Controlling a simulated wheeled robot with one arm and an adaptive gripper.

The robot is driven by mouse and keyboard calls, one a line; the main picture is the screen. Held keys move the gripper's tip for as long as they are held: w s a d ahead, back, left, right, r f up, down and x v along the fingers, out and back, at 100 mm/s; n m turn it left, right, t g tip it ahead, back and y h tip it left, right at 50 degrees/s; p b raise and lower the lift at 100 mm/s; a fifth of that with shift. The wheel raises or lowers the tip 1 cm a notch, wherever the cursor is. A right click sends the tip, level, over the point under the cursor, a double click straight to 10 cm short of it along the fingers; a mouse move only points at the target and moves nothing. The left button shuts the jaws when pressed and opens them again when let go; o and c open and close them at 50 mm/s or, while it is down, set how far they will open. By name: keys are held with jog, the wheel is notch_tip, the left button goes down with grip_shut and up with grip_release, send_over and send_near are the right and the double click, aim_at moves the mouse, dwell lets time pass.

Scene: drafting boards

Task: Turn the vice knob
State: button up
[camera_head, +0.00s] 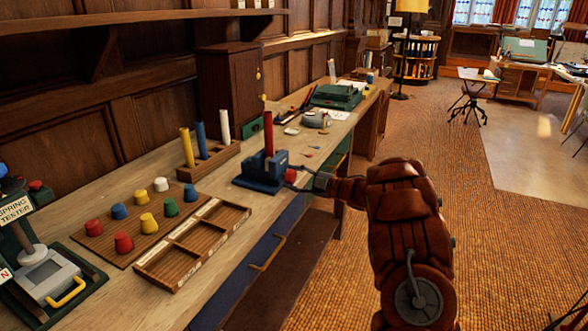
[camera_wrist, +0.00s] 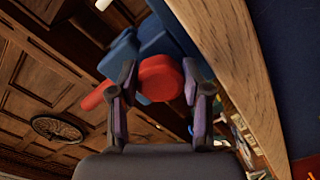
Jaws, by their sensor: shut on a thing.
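The blue vice (camera_head: 258,180) stands at the front edge of the long wooden bench, with a red rod (camera_head: 268,134) upright in it. Its red knob (camera_head: 290,175) faces the aisle side and is mostly hidden by my gripper (camera_head: 298,181) in the head view. In the wrist view the red knob (camera_wrist: 160,78) sits between the two fingers of my gripper (camera_wrist: 160,85), which is shut on it. The blue vice body (camera_wrist: 165,38) is behind the knob, and the red rod (camera_wrist: 97,96) sticks out to the left.
Nearer are a board of coloured knobs (camera_head: 130,245) and a compartment tray (camera_head: 193,240). A spring tester (camera_head: 45,270) is at the near left. The carpeted floor (camera_head: 480,240) to the right is open.

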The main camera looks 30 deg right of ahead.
jog(key=m+p, duration=0.6)
jog(key=shift+r+m, duration=0.15)
jog(key=shift+m, duration=0.15)
jog(key=m+p, duration=0.4)
jog(key=m, duration=0.1)
jog(key=shift+s+a+p, duration=0.1)
jog(key=shift+a+p, duration=0.05)
jog(key=shift+p, duration=0.25)
jog(key=m+p, duration=0.4)
jog(key=m, duration=0.2)
jog(key=shift+m, duration=0.3)
jog(key=m+p, duration=0.2)
jog(key=m, duration=0.3)
jog(key=shift+s+a+m+p, duration=0.1)
jog(key=shift+m+p, duration=0.3)
jog(key=shift+f, duration=0.2)
jog(key=o, duration=1.2)
jog(key=shift+c, duration=0.2)
